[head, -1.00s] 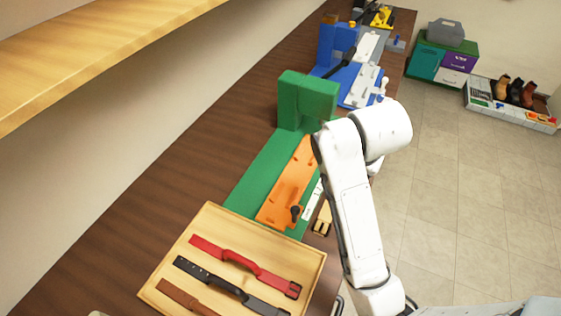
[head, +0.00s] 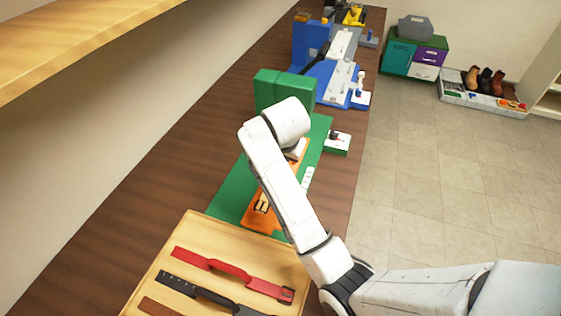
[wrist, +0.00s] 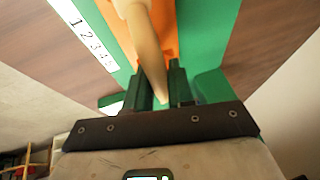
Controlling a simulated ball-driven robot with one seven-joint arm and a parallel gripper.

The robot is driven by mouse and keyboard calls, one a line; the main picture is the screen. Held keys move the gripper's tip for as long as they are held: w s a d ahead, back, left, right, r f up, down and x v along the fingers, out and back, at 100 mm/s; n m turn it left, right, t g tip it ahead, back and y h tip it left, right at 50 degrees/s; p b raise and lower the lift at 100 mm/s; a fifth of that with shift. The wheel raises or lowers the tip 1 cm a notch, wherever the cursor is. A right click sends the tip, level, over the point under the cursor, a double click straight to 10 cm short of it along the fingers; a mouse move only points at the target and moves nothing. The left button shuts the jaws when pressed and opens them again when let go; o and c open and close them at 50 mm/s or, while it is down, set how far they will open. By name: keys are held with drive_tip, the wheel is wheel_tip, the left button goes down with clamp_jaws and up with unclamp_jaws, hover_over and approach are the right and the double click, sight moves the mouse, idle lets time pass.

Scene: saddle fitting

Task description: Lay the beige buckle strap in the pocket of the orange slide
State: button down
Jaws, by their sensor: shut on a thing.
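The beige buckle strap (wrist: 148,45) is held between the dark fingers of my gripper (wrist: 159,82) in the wrist view. It extends from the fingers over the orange slide (wrist: 117,28). In the head view the strap's buckle end (head: 262,204) shows over the near end of the orange slide (head: 256,222). I cannot tell whether the strap touches the slide or hangs above it. My arm hides the gripper, most of the strap and the middle of the slide in the head view. The pocket is not clearly visible.
The slide lies on a green base (head: 228,192) with a green upright block (head: 284,92) at its far end. A wooden tray (head: 190,228) with red, black and brown straps stands at the near end. A blue fixture (head: 335,85) stands farther along the bench. A numbered white scale (wrist: 85,36) lies beside the slide.

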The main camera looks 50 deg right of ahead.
drive_tip(key=shift+w+f, duration=0.25)
drive_tip(key=shift+f, duration=0.05)
drive_tip(key=shift+f+p, duration=0.45)
drive_tip(key=shift+f, duration=1.1)
drive_tip(key=c, duration=1)
unclamp_jaws()
drive_tip(key=shift+f, duration=0.1)
drive_tip(key=v, duration=1.2)
